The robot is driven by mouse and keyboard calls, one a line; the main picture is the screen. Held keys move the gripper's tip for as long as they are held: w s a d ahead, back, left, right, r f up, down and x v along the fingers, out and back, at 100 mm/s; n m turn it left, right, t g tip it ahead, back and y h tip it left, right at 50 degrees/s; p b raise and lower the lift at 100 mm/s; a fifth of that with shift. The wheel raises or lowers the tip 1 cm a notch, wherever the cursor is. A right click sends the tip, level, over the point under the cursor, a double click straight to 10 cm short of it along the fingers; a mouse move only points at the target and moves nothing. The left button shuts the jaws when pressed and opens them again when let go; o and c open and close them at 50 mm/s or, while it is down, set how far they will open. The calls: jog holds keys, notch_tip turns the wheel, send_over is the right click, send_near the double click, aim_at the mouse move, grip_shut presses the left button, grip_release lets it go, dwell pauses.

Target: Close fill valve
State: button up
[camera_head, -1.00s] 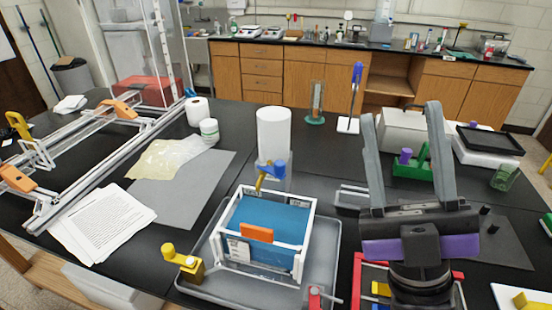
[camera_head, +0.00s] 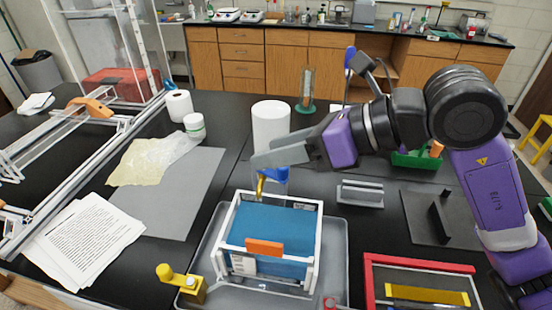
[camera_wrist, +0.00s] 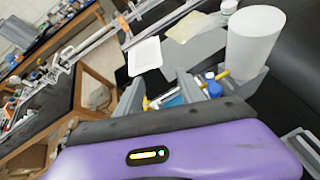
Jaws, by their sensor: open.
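A blue valve part (camera_head: 276,175) with a yellow piece (camera_head: 261,186) sits below the white cylinder (camera_head: 271,125), at the back edge of the blue tank (camera_head: 268,222). I take it to be the fill valve; its exact handle position is unclear. My gripper (camera_head: 262,155) is open, reaching in from the right just above the blue valve and in front of the cylinder. No contact is clear. The white cylinder (camera_wrist: 253,40) stands just beyond the right finger.
The tank stands in a grey tray (camera_head: 215,250) with a yellow fitting (camera_head: 182,281) at its left. A red frame (camera_head: 415,258) lies to the right. Papers (camera_head: 82,240) and a grey mat (camera_head: 190,190) lie left. A metal rail frame (camera_head: 90,170) runs along the far left.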

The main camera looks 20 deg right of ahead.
jog(key=w+d+f+m+h, duration=0.2)
jog(key=w+d+f+h, duration=0.1)
jog(key=d+f+h, duration=0.3)
jog(key=shift+y, duration=0.6)
jog(key=p+x, duration=0.1)
jog(key=x, duration=0.6)
jog(key=shift+d+p, duration=0.25)
jog(key=shift+p, duration=0.1)
jog(key=shift+c, duration=0.3)
grip_shut()
